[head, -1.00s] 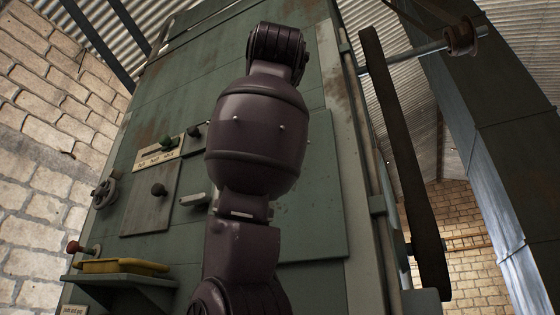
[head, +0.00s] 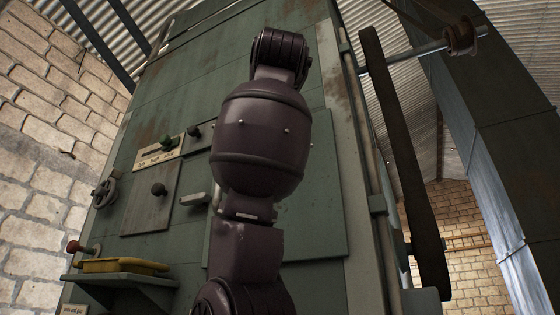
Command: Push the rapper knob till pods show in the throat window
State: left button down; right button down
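A tall green machine cabinet (head: 300,225) fills the middle of the head view. I cannot tell for sure which is the rapper knob. I cannot make out a throat window or any pods. One of my arms rises in front of the cabinet and hides part of its face. Neither gripper is in view.
A small shelf (head: 125,279) with a yellow bar (head: 120,265) juts out at the lower left. A handwheel (head: 105,191) and a grey handle (head: 194,199) stick out from the panel. A dark belt (head: 402,165) runs down the right side, near a metal column (head: 500,140).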

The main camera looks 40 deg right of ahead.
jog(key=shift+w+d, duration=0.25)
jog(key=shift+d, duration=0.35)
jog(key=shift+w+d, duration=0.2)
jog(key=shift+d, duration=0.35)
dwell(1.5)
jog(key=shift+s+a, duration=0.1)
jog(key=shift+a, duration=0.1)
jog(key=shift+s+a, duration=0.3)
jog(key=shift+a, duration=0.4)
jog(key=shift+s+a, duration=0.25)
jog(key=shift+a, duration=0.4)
jog(key=shift+b, duration=0.3)
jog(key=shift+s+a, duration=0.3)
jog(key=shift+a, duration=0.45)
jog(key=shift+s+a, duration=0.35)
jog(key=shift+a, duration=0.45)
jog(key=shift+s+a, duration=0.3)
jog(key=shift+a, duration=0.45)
